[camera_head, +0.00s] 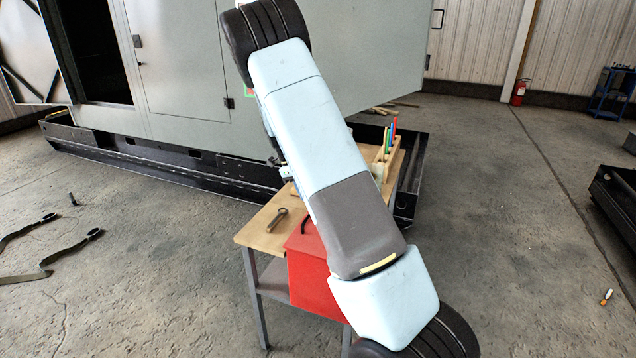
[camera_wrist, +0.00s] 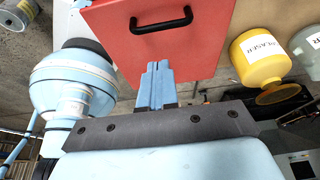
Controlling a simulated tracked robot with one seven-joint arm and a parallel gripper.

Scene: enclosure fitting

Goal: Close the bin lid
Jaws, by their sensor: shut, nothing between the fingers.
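The red bin (camera_head: 314,285) stands at the front of a small wooden workbench in the head view. My arm crosses in front and hides much of it, so I cannot tell how far its lid is open. In the wrist view a flat red panel (camera_wrist: 190,55) with a black bar handle (camera_wrist: 162,22) fills the upper middle. My gripper (camera_wrist: 155,75) shows there with its light blue fingers together and empty. The fingertips overlap the panel in the picture, below the handle; I cannot tell whether they touch it. In the head view my gripper is hidden behind the arm.
The bench (camera_head: 262,232) carries a bolt-like part (camera_head: 277,220) and a wooden holder (camera_head: 385,160) with coloured sticks. A large grey enclosure (camera_head: 185,75) stands behind.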

